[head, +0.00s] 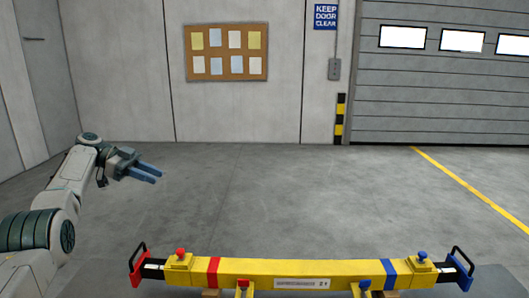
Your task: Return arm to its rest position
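My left arm comes in from the left edge. Its gripper (157,176) hangs in the air over bare floor, pointing right. Its two blue-grey fingers lie close together in this view, and I cannot tell whether they are open or shut. Nothing shows between them. The gripper is above and to the left of a yellow beam (250,270), clear of it. My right arm and gripper are not in view.
The beam lies across the bottom, with a red-marked handle (137,268) at its left end and a blue-marked handle (461,267) at its right. Open grey floor (300,200) stretches behind it to a wall with a pinboard (226,52) and a roller door (450,90).

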